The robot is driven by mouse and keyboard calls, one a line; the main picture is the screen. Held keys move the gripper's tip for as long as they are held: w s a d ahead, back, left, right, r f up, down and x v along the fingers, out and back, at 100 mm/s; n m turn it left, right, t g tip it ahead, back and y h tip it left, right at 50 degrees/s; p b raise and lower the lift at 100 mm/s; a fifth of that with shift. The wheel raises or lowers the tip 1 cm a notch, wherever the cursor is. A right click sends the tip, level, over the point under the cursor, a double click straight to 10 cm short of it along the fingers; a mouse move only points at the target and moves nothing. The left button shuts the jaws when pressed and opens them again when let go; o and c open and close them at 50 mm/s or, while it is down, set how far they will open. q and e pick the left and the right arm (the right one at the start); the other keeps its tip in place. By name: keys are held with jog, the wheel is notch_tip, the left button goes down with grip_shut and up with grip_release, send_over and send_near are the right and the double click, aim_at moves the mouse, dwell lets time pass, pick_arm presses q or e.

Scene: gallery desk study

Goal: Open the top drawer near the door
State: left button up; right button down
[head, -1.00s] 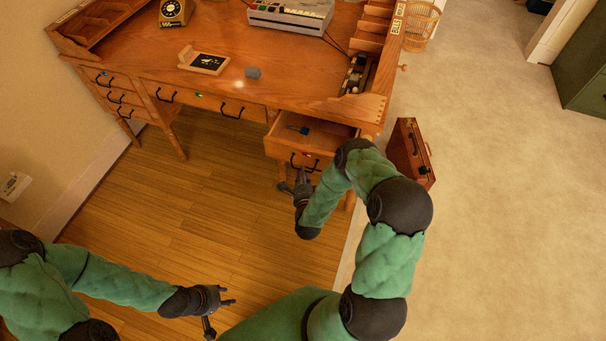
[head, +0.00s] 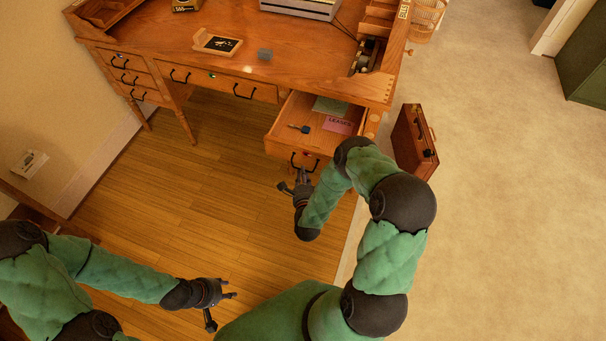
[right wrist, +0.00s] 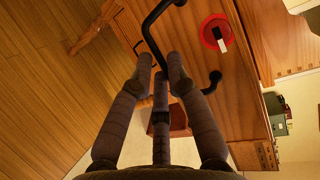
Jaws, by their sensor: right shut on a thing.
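The open drawer (head: 285,125) sticks out from the right end of the wooden desk (head: 220,65) in the head view. Inside lie a small blue-headed item (head: 299,128), a pink card marked LEASES (head: 340,125) and a green sheet (head: 330,105). My right gripper (head: 301,176) is shut on the drawer's black handle (head: 294,158). In the right wrist view its fingers (right wrist: 163,65) close around the handle bar (right wrist: 151,22). A red round piece (right wrist: 215,33) sits on the drawer front. My left gripper (head: 228,289) is open and empty, low over the floor.
A brown briefcase (head: 415,142) stands on the carpet right of the drawer. More shut drawers (head: 128,78) are at the desk's left. The wooden floor (head: 190,225) before the desk is clear.

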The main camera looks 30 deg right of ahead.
jog(key=c, duration=1.2)
grip_release()
jog(key=shift+s, duration=0.1)
jog(key=v, duration=1.1)
jog(key=shift+s+a, duration=0.15)
jog(key=shift+s, duration=0.25)
jog(key=w+a+f+n+g+y, duration=0.1)
jog(key=a+f+n+g+y, duration=0.55)
jog(key=a+n, duration=0.35)
jog(key=s+a+r+n+g+y+p, duration=0.1)
jog(key=s+a+n+g+y, duration=0.3)
jog(key=s+n, duration=0.7)
jog(key=s+a+g, duration=0.1)
jog(key=a+g, duration=0.1)
jog(key=g, duration=0.1)
jog(key=shift+s+n+y, duration=0.35)
jog(key=shift+n, duration=0.05)
